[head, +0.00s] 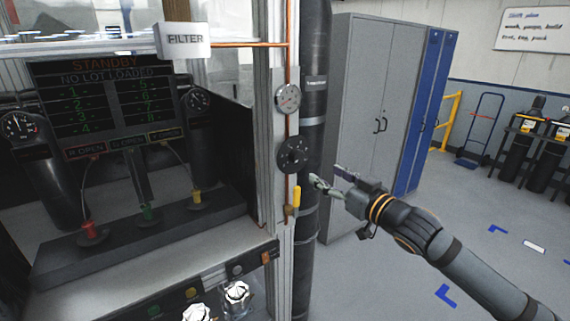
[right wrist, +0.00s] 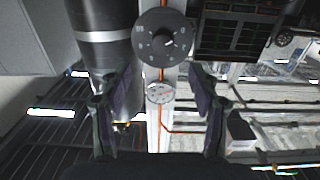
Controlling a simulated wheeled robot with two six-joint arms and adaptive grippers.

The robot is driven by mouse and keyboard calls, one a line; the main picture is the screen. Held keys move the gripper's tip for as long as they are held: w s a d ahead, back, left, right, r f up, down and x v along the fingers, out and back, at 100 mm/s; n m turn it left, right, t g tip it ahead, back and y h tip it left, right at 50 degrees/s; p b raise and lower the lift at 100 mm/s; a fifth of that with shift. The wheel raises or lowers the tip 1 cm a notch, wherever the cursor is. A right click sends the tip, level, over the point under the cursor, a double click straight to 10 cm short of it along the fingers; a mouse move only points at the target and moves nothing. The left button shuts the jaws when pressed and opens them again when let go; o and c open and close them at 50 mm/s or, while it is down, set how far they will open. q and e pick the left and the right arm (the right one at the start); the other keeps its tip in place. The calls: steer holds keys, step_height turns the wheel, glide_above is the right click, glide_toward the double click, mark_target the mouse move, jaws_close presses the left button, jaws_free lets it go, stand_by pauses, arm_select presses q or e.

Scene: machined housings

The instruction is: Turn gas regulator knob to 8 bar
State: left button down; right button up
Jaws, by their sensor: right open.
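The regulator knob (head: 292,155) is a round black dial on the front post of the machine, below a round pressure gauge (head: 288,98). In the right wrist view the knob (right wrist: 163,43) shows its face with pale marks around the rim, too small to read; the gauge (right wrist: 160,92) also shows there. My right gripper (head: 325,178) is open and empty, just right of and slightly below the knob, apart from it. In the right wrist view its two fingers (right wrist: 161,88) stand wide apart, with the knob beyond their tips. My left gripper is not in view.
A yellow lever (head: 297,196) sits on the copper pipe below the knob. A thick dark vertical pipe (head: 311,130) stands right behind the post. Grey cabinets (head: 375,110) are behind. A FILTER sign (head: 184,40) juts out at upper left. The floor at right is largely clear.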

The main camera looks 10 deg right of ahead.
mark_target(300, 159)
steer(key=p+x, duration=0.2)
steer(key=x, duration=0.3)
steer(key=p+x, duration=0.2)
steer(key=x, duration=0.2)
steer(key=shift+w+a+r, duration=0.2)
steer(key=shift+w+a, duration=0.1)
steer(key=shift+w, duration=0.05)
steer(key=shift+w+a+f, duration=0.15)
steer(key=shift+w+a, duration=0.1)
steer(key=shift+w, duration=0.25)
steer(key=shift+c, duration=0.2)
steer(key=c, duration=1.1)
steer(key=shift+p, duration=0.3)
steer(key=shift+c, duration=0.2)
